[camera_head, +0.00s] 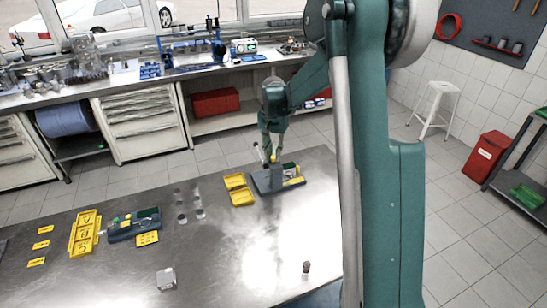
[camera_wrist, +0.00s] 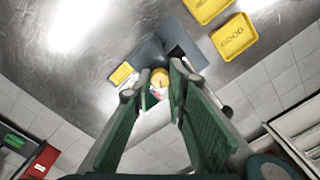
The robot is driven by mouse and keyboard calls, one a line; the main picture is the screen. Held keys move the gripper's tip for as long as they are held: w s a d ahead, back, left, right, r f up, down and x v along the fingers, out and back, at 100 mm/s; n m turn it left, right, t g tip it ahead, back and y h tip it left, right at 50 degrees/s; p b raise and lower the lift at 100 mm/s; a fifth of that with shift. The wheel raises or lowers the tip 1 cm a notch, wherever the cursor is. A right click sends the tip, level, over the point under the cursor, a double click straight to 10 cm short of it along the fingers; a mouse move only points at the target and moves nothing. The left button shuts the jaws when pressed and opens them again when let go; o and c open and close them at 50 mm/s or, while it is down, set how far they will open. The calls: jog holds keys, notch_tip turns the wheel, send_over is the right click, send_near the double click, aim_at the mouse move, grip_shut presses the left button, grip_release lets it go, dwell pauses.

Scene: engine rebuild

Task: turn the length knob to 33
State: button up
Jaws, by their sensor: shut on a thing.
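The length knob (camera_wrist: 160,76) is a small yellow round part on a dark grey fixture (camera_wrist: 149,51), between my fingertips in the wrist view. The fixture (camera_head: 262,187) stands near the far edge of the metal table in the head view. My gripper (camera_wrist: 161,88) reaches down over the fixture and is shut on the knob, a finger on each side. In the head view my gripper (camera_head: 267,152) is small and partly merges with the fixture. A dark pointer line shows on the knob's face, but I cannot read its setting. A small red and white patch shows beside the knob.
Two yellow trays (camera_head: 235,181) lie left of the fixture; one reads GOOD (camera_wrist: 232,40) in the wrist view. A yellow label (camera_wrist: 121,73) lies on the fixture. Small metal parts (camera_head: 181,206) and a three-compartment yellow tray (camera_head: 84,234) are further left. The table's front middle is mostly clear.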

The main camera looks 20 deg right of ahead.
aim_at(273, 157)
jog(key=n+b, duration=0.1)
jog(key=n, duration=0.2)
jog(key=shift+f+n+b, duration=0.1)
jog(key=shift+n+b, duration=0.7)
jog(key=shift+n, duration=1)
jog(key=o, duration=0.9)
jog(key=shift+r, duration=0.2)
jog(key=shift+r, duration=5.9)
jog(key=shift+s+a, duration=0.1)
